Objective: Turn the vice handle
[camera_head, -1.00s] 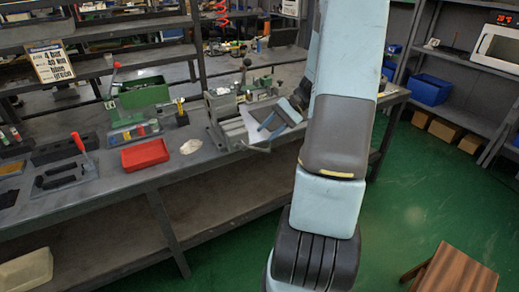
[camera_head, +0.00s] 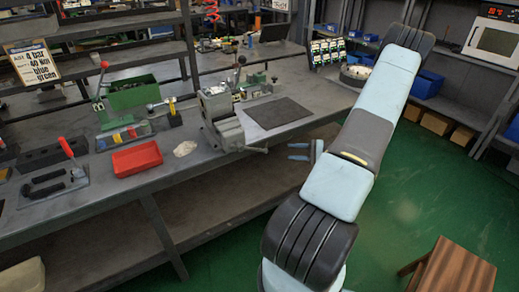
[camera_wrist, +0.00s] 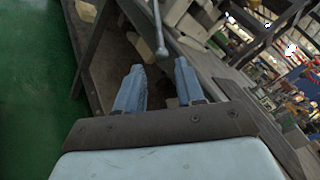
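The grey vice (camera_head: 222,122) stands at the front edge of the workbench, its jaws over the bench and its front part jutting past the edge. Its handle (camera_head: 256,149) is a thin metal rod with a rounded end, below the vice front. My gripper (camera_head: 289,152) is open and empty, just right of the handle, beside the bench edge. In the wrist view, the handle (camera_wrist: 159,30) points down toward the gap between my two blue fingers (camera_wrist: 158,68). Its rounded end lies just beyond the fingertips in the picture; contact is not visible.
The workbench (camera_head: 190,185) edge and its lower shelf lie close to my gripper. A dark mat (camera_head: 278,113) lies right of the vice. A red tray (camera_head: 137,157) and a green box (camera_head: 133,93) stand to its left.

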